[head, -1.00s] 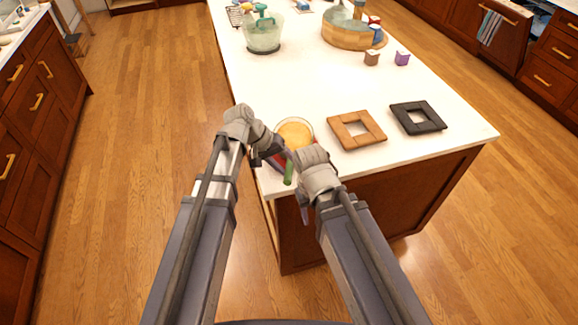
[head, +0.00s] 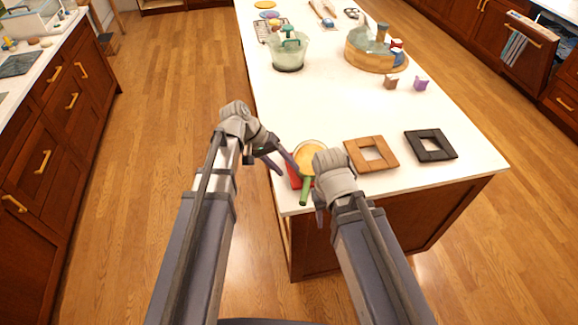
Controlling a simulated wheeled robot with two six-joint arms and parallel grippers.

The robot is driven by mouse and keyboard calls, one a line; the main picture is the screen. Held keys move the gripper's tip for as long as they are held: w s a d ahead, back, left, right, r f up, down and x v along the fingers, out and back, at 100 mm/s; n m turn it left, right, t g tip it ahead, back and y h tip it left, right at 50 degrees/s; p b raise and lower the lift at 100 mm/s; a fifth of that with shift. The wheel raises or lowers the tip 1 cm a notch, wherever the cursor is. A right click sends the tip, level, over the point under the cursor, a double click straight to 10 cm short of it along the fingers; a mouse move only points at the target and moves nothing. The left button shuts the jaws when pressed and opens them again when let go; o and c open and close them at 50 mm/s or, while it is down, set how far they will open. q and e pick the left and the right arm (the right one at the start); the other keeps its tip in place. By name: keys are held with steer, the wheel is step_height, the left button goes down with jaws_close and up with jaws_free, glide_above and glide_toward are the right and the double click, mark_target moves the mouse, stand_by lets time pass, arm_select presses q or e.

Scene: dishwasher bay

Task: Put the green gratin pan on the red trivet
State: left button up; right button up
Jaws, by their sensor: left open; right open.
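The green gratin pan (head: 308,156), with a golden filling and a green handle (head: 305,190) pointing toward me, is at the near left corner of the white counter. The red trivet (head: 293,177) shows only as a red strip at the pan's near left side. The pan overlaps it and appears to rest on it, though contact is hidden. My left gripper (head: 281,164) is open and empty, just left of the pan and apart from the handle. My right gripper (head: 319,204) is open, right of the handle; its wrist hides most of its fingers and part of the pan.
A wooden trivet (head: 350,149) and a black trivet (head: 413,145) lie to the right. The middle of the counter (head: 320,105) is clear.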

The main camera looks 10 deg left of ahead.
arm_select(q)
steer(key=s+d+f+m+y, duration=0.1)
steer(key=s+y, duration=0.3)
steer(key=s, duration=0.3)
steer(key=s+f+m+y, duration=0.2)
steer(key=s+y, duration=0.2)
steer(key=s, duration=0.3)
steer(key=shift+d+f+m, duration=0.2)
steer(key=shift+d+m, duration=0.1)
steer(key=shift+d, duration=0.05)
steer(key=shift+f, duration=0.1)
